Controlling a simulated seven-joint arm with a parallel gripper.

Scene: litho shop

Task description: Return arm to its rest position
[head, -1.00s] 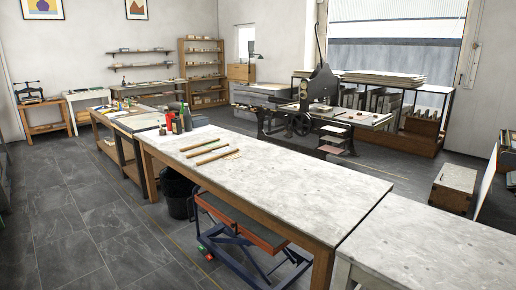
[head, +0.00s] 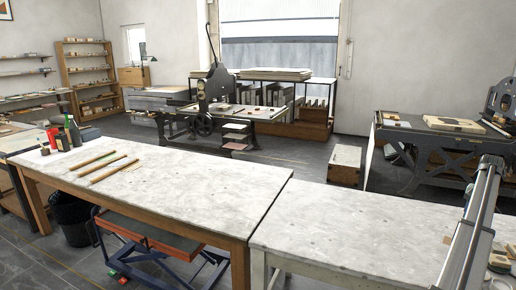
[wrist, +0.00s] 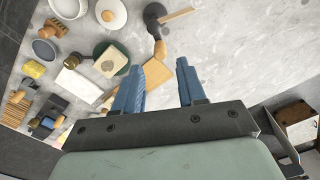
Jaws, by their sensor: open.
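My gripper (wrist: 160,82) shows in the wrist view with its two blue fingers spread apart and nothing between them. It hangs over a pale worktop (wrist: 225,40) that carries several small items. A tan wooden block (wrist: 156,73) lies beyond the fingers, and I cannot tell how far below them it is. In the head view a grey metal arm link, mine, stands at the right edge; the gripper itself is not visible there.

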